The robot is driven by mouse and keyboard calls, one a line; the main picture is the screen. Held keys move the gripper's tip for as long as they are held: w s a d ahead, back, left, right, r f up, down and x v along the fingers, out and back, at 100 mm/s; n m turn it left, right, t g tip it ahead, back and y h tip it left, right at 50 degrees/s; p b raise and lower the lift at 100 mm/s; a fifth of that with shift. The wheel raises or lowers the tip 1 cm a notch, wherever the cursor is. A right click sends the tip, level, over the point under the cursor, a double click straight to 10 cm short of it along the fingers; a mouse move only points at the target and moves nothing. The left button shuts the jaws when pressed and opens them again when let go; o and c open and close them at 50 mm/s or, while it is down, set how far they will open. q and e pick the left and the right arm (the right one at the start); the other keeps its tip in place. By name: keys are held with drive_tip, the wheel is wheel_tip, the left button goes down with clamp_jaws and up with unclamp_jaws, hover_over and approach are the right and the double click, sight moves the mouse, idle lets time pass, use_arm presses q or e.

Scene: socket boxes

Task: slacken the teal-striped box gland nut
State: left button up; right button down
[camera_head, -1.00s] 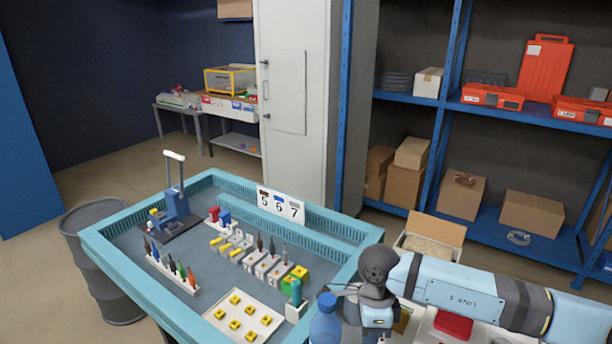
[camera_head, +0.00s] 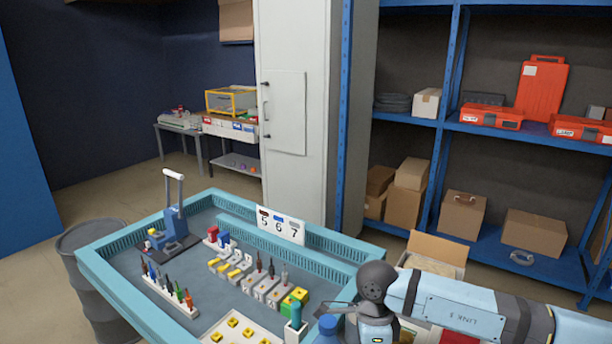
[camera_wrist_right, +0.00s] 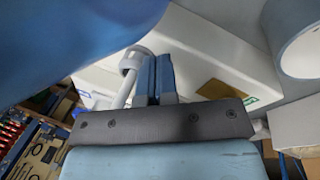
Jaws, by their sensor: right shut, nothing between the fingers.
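In the head view a row of small light socket boxes (camera_head: 250,284) stands on the blue-rimmed workbench (camera_head: 122,312), several with dark or grey upright parts on top. I cannot tell which box has a teal stripe, and the gland nuts are too small to make out. My right arm comes in from the right, and its wrist is near the bench's front right corner, right of the boxes. My right gripper (camera_wrist_right: 156,78) shows in the right wrist view, its blue fingers together and empty. My left gripper is in neither view.
A green and yellow block (camera_head: 294,301) and a teal-topped white holder (camera_head: 294,324) stand near my right arm. A blue bottle (camera_head: 327,327) is close beside my wrist. A tool rack (camera_head: 170,294), blue press (camera_head: 172,228) and 5-6-7 sign (camera_head: 280,225) are also on the bench.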

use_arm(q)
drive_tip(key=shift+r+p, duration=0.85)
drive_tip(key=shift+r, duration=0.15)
use_arm(e)
drive_tip(key=shift+s+v, duration=0.2)
drive_tip(key=shift+v, duration=0.7)
drive_tip(key=shift+s+v, duration=0.25)
drive_tip(key=shift+v, duration=0.7)
drive_tip(key=shift+s+v, duration=0.2)
drive_tip(key=shift+v, duration=0.7)
drive_tip(key=shift+r, duration=0.2)
